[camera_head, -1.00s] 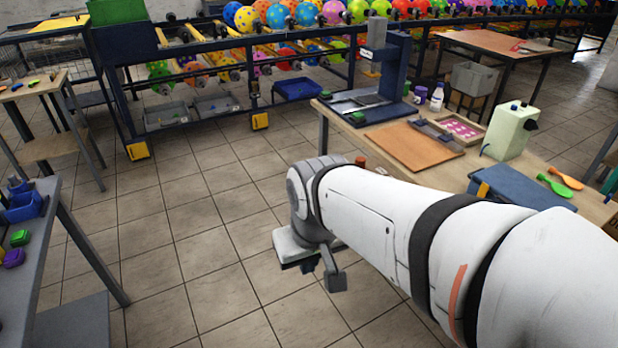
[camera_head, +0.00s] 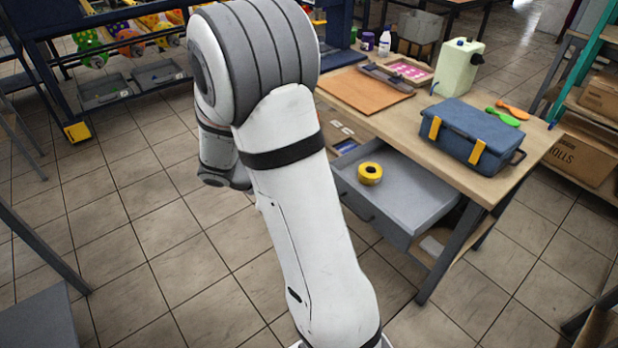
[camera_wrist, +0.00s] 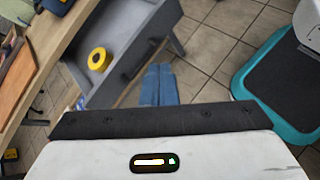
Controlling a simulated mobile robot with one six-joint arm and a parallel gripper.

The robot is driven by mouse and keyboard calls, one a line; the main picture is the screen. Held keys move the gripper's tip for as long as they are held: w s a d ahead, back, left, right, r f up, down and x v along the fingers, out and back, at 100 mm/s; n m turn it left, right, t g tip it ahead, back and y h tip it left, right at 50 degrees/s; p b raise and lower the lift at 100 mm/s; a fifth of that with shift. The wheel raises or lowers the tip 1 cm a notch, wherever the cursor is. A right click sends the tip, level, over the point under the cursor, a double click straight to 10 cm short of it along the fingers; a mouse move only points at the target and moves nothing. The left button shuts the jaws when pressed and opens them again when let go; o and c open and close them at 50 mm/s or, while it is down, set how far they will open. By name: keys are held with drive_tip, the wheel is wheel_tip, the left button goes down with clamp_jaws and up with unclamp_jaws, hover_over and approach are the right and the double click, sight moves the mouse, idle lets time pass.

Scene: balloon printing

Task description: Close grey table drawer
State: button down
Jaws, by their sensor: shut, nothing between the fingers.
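The grey table drawer (camera_head: 415,192) hangs open under the wooden-topped table (camera_head: 455,165). A yellow tape roll (camera_head: 370,173) lies in it. In the wrist view the open drawer (camera_wrist: 140,28) is at the upper left with the tape roll (camera_wrist: 99,59) in it. My gripper (camera_wrist: 159,72) points forward in the wrist view, with its bluish fingers together and empty. The fingers appear just beside the drawer's near edge in that picture; I cannot tell whether they touch it. In the head view my arm hides the gripper.
Shelves with cardboard boxes (camera_head: 585,145) stand at right. Tiled floor is clear left of my arm.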

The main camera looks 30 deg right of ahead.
drive_tip(key=w+d+f+n+t+h+b, duration=0.2)
drive_tip(key=w+f+n+t+h, duration=0.25)
drive_tip(key=f, duration=0.45)
drive_tip(key=w+d+f+n+t+h+b, duration=0.1)
drive_tip(key=w+f+n+h, duration=0.2)
drive_tip(key=w+f+n, duration=0.45)
drive_tip(key=w+d+f+m, duration=0.1)
drive_tip(key=d, duration=1.2)
drive_tip(key=shift+d, duration=0.4)
